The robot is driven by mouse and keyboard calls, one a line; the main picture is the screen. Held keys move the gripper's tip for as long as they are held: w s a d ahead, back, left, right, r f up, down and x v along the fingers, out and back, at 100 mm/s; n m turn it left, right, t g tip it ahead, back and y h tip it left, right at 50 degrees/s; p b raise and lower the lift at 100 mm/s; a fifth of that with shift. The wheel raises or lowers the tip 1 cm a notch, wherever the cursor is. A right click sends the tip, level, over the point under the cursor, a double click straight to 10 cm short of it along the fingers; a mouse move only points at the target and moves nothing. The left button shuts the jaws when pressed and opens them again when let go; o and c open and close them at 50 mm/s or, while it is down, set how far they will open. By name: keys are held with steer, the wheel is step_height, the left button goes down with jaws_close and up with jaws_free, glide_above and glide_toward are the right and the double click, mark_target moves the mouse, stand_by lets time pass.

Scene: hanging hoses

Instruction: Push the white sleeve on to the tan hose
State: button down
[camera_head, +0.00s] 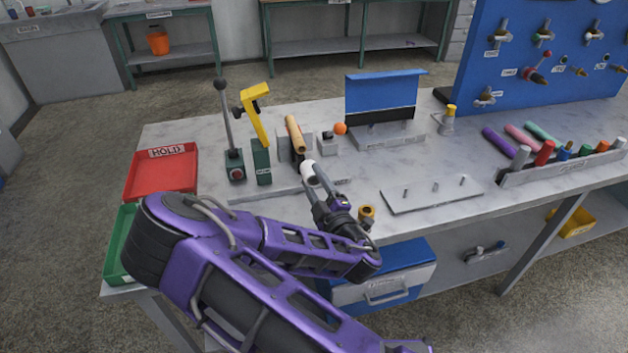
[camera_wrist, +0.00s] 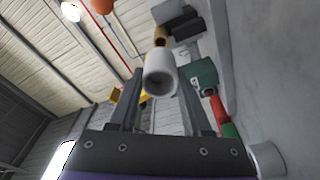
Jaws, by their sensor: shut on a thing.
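The white sleeve (camera_head: 308,170) is a short, hollow tube; in the wrist view (camera_wrist: 160,76) its open end faces the camera between my fingers. My gripper (camera_head: 313,181) is shut on the sleeve, and its two fingers (camera_wrist: 158,88) flank it in the wrist view. The tan hose (camera_head: 294,134) leans at a tilt by a grey block, its lower end close to the sleeve's far end. In the wrist view the tan hose (camera_wrist: 161,35) shows just beyond the sleeve, roughly in line. I cannot tell whether they touch.
A grey holder block (camera_head: 284,148) stands beside the hose. Left of it are a green block with a yellow lever (camera_head: 254,112) and a black-handled lever (camera_head: 228,130). A brass-coloured ring piece (camera_head: 367,213) is near my wrist. A pegged plate (camera_head: 432,194) lies to the right.

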mark_target(308, 165)
steer(key=shift+d+f+x, duration=0.15)
steer(key=shift+d+x, duration=0.05)
steer(key=shift+x, duration=1.25)
steer(key=shift+d+f+x, duration=0.1)
steer(key=shift+d+x, duration=0.05)
steer(key=shift+x, duration=1.25)
steer(key=shift+w, duration=0.25)
steer(key=shift+b+x, duration=1.25)
steer(key=shift+x, duration=0.3)
stand_by(1.7)
steer(key=shift+w+d, duration=0.1)
steer(key=shift+w, duration=0.2)
steer(key=shift+c, duration=1.3)
jaws_free()
steer(key=shift+f, duration=0.1)
steer(key=v, duration=1.7)
steer(key=shift+s, duration=0.15)
